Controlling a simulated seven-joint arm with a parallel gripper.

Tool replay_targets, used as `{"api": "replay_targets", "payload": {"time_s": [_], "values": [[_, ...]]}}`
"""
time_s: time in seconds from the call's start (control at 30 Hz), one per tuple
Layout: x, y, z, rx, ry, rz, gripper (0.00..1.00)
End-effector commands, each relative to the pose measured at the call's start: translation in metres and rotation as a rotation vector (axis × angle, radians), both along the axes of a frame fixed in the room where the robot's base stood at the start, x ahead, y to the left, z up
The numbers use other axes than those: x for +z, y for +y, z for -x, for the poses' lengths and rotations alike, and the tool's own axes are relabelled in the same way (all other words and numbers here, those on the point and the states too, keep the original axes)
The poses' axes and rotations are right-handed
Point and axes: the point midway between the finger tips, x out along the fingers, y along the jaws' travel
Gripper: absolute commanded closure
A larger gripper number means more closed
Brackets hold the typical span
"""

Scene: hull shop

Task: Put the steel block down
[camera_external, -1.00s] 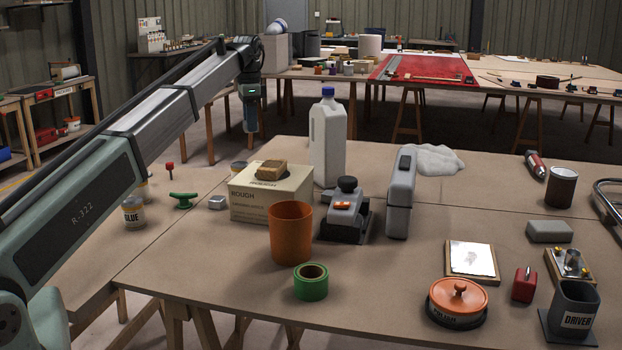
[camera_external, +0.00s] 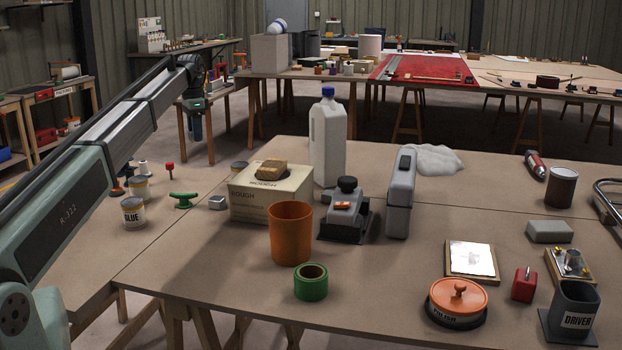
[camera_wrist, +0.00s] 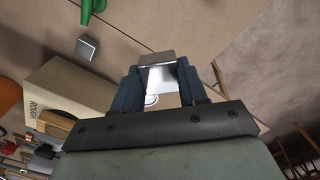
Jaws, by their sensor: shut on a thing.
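The steel block (camera_wrist: 156,57) is a bright metal piece between the two dark blue fingers of my gripper (camera_wrist: 160,76) in the wrist view. My gripper is shut on it and holds it above the tabletop. In the external view my gripper (camera_external: 197,126) hangs down at the far left of the workbench; the held block is too small and dark to make out there.
A similar small metal block (camera_external: 217,202) lies on the bench; it also shows in the wrist view (camera_wrist: 87,47). Near it are a green cleat-shaped piece (camera_external: 184,200), the ROUGH box (camera_external: 262,196) and a glue jar (camera_external: 133,212). Bare bench lies in front of the cleat.

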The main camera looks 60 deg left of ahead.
Motion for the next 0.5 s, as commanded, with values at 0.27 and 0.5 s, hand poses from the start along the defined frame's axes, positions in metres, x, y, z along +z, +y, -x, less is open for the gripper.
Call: {"api": "replay_targets", "payload": {"time_s": [0.27, 0.5], "values": [[-0.047, 0.0, 0.0, 0.0, 0.0, 0.0, 1.0], [-0.068, 0.0, 0.0, 0.0, 0.0, 0.0, 1.0]]}}
